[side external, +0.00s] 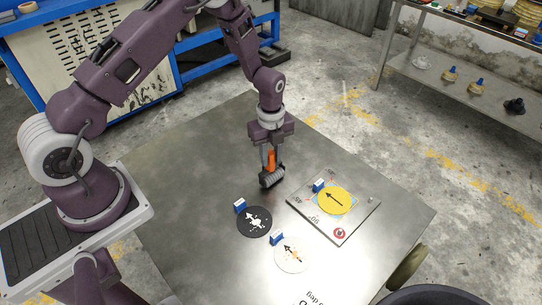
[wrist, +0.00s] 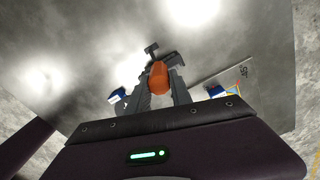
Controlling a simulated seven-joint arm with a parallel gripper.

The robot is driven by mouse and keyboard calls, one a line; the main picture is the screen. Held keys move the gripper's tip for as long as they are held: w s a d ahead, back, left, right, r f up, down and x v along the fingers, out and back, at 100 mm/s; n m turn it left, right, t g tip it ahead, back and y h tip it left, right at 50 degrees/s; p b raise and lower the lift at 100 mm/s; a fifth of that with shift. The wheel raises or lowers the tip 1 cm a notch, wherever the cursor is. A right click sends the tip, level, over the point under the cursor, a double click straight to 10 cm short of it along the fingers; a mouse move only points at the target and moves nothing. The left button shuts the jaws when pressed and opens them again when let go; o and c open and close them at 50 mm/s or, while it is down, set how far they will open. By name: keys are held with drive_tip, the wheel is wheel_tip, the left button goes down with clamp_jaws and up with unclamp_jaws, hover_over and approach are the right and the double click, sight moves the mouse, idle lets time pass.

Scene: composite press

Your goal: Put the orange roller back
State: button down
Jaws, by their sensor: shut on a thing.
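The orange roller has an orange handle (side external: 271,160) and a dark ribbed head (side external: 271,178). My gripper (side external: 271,153) is shut on the handle and holds the roller upright, head down, at the back middle of the table. I cannot tell whether the head touches the table. In the wrist view the handle (wrist: 158,76) sits between the two fingers of my gripper (wrist: 160,85), with a dark part of the roller beyond it.
A black disc (side external: 254,221) and a white disc (side external: 291,254) lie on the table (side external: 190,215), each with a blue-and-white block beside it. A light board (side external: 352,222) with a yellow disc (side external: 334,200) lies to the right. The table's left part is clear.

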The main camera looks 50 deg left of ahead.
drive_tip(key=shift+f, duration=0.1)
drive_tip(key=c, duration=1.1)
unclamp_jaws()
drive_tip(key=shift+c, duration=0.2)
